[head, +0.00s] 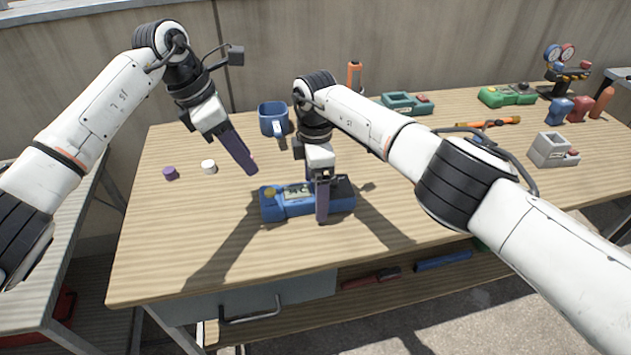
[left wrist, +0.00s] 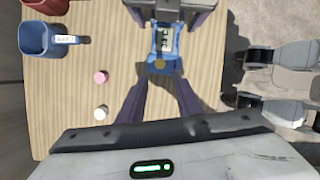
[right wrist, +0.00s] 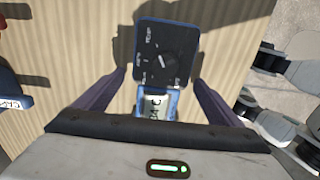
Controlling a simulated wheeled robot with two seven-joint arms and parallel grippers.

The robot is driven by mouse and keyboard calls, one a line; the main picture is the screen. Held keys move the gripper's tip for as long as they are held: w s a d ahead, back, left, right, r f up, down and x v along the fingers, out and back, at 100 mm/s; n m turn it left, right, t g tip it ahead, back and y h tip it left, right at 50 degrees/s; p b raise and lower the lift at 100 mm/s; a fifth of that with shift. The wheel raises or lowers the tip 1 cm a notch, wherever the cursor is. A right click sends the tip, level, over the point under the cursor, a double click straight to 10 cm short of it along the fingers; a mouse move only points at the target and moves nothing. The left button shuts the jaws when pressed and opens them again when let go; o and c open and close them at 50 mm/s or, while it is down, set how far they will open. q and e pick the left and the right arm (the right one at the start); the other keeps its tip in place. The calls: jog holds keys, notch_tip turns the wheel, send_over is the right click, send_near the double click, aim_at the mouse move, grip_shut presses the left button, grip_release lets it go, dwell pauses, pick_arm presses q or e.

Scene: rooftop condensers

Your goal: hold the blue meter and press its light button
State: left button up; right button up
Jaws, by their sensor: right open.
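The blue meter (head: 297,208) lies on the wooden bench, with a grey display and a yellow button (head: 270,192) at its left end. The right wrist view shows its dark dial face (right wrist: 165,55) and part of the display. My right gripper (head: 317,200) is open over the meter, one finger in front of it and the other mostly hidden behind. I cannot tell whether they touch it. My left gripper (head: 250,168) is above and left of the meter, apart from the button and empty. Its fingers show a gap in the left wrist view, where the button (left wrist: 160,64) lies ahead.
A blue bin (head: 272,118) stands behind. Green, grey and orange items stand at the back and right. The bench's front left is clear.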

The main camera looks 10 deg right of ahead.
jog(key=c, duration=1.5)
pick_arm(q)
grip_shut()
dwell(0.6)
